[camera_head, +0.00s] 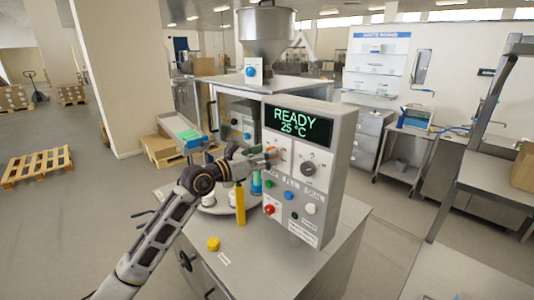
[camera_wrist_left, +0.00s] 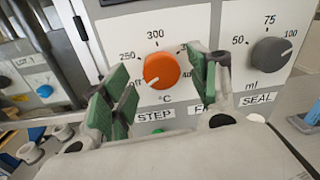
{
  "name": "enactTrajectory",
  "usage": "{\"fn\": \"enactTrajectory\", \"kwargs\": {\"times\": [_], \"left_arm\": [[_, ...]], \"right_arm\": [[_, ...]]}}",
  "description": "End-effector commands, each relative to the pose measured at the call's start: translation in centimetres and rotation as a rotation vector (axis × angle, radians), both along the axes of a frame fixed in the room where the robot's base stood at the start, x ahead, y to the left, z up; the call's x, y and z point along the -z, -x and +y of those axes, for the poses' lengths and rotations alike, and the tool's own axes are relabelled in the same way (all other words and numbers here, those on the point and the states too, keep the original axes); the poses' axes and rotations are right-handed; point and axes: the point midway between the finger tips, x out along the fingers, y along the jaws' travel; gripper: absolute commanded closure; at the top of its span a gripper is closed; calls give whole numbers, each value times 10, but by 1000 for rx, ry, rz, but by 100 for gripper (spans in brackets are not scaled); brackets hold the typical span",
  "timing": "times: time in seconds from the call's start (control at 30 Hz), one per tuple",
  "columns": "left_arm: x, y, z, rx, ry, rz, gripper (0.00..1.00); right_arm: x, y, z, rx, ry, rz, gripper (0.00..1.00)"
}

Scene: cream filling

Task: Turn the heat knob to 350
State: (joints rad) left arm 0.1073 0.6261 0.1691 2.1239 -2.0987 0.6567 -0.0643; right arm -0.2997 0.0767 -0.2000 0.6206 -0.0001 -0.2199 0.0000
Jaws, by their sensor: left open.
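The orange heat knob (camera_wrist_left: 161,70) sits on the upright front of the grey control panel (camera_head: 337,150). In the left wrist view its white mark points to the lower left, below the printed 250. 300 is printed above it, and a label to its upper right is mostly hidden by a finger. My left gripper (camera_head: 262,159) is open in front of the panel. Its green-padded fingers (camera_wrist_left: 160,78) stand on either side of the knob; I cannot tell whether they touch it. The display (camera_head: 297,123) reads READY 25 °C. My right gripper is not in view.
A grey ml knob (camera_wrist_left: 271,52) is close to the right of the heat knob. Several coloured buttons lie below, including a red one (camera_head: 269,210). A yellow post (camera_head: 240,204) stands left of the panel. The metal counter (camera_head: 265,265) in front holds a yellow button (camera_head: 213,243).

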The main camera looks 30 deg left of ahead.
Motion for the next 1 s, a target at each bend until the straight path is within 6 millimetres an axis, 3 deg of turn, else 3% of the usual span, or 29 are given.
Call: {"fn": "enactTrajectory", "kwargs": {"times": [0.57, 0.9, 1.0], "left_arm": [[1, -11, -5, 0, 0, 1, 40], [0, -11, -5, 0, 0, 1, 82], [0, -11, -5, 0, -1, 1, 86]], "right_arm": [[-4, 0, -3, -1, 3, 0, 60], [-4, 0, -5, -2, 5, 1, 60], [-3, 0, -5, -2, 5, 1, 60]]}}
